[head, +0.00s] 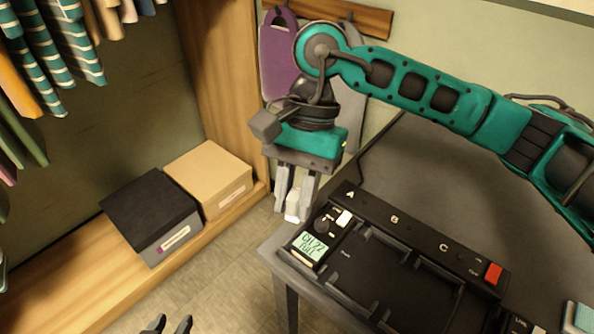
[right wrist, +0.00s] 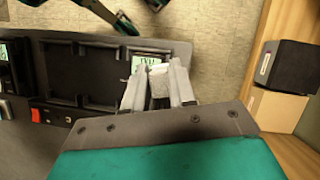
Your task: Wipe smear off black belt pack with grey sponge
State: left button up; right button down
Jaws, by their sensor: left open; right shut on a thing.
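The black belt pack (head: 323,226), with a dark knob and a lit green display reading FULL, sits in slot A of a black charging dock (head: 395,222). A white patch (head: 344,217) shows beside the knob; I cannot tell whether it is the smear. My right gripper (head: 294,205) points down just left of the pack, shut on the pale grey sponge (head: 292,212). The sponge (right wrist: 160,82) also shows between the fingers in the right wrist view, next to the display (right wrist: 146,63). My left gripper (head: 167,326) is open and empty at the bottom edge.
The dock lies on a dark table (head: 388,170), its middle slots empty, with a red switch (head: 494,274) at its right end. A black box (head: 150,210) and a tan box (head: 208,177) stand on a wooden shelf at left. Clothes hang above. Bags hang behind my right arm.

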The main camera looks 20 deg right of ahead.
jog(key=shift+r+p, duration=0.5)
jog(key=shift+r, duration=0.9)
